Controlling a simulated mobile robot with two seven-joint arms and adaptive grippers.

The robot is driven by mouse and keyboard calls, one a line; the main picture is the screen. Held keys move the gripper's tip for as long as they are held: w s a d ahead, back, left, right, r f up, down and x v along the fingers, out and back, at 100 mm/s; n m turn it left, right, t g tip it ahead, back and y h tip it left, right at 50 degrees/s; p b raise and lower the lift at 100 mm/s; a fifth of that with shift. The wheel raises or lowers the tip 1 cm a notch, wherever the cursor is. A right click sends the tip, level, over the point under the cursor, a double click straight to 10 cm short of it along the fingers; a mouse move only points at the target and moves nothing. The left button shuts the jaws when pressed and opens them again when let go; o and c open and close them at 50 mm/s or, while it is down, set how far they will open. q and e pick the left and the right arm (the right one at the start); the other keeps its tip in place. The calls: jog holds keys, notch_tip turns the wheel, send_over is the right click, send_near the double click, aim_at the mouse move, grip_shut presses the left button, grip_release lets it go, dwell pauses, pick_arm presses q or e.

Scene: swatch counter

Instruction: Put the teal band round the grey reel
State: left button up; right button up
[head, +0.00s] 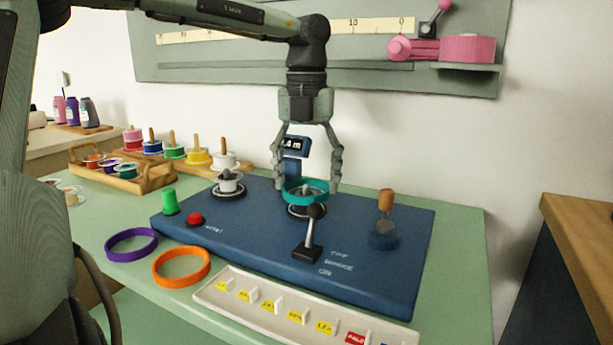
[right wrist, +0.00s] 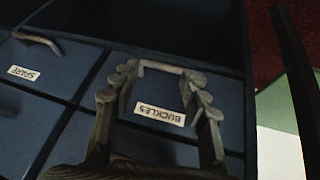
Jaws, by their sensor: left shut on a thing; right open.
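The teal band (head: 304,197) is at the right turntable of the blue machine (head: 365,262). My left gripper (head: 307,184) points down and is shut on the band, one finger at each side. A grey hub (head: 306,187), seemingly the grey reel, shows inside the ring; the band hides much of it, and a dark round base shows below. I cannot tell how low the band sits around it. A pale grey-white reel (head: 229,184) stands on the left turntable. My right gripper (right wrist: 162,90) is open at a drawer handle (right wrist: 160,68) labelled BUCKLES, with fingers on either side.
A purple band (head: 131,258) and an orange band (head: 181,281) lie on the green counter. A labelled tray (head: 232,300) lies in front.

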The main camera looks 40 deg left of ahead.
pick_arm(q)
jog(key=shift+f, duration=0.35)
dwell(0.4)
jog(key=o, duration=0.8)
notch_tip(320, 180, up, 7)
jog(key=p, duration=0.5)
dwell(0.6)
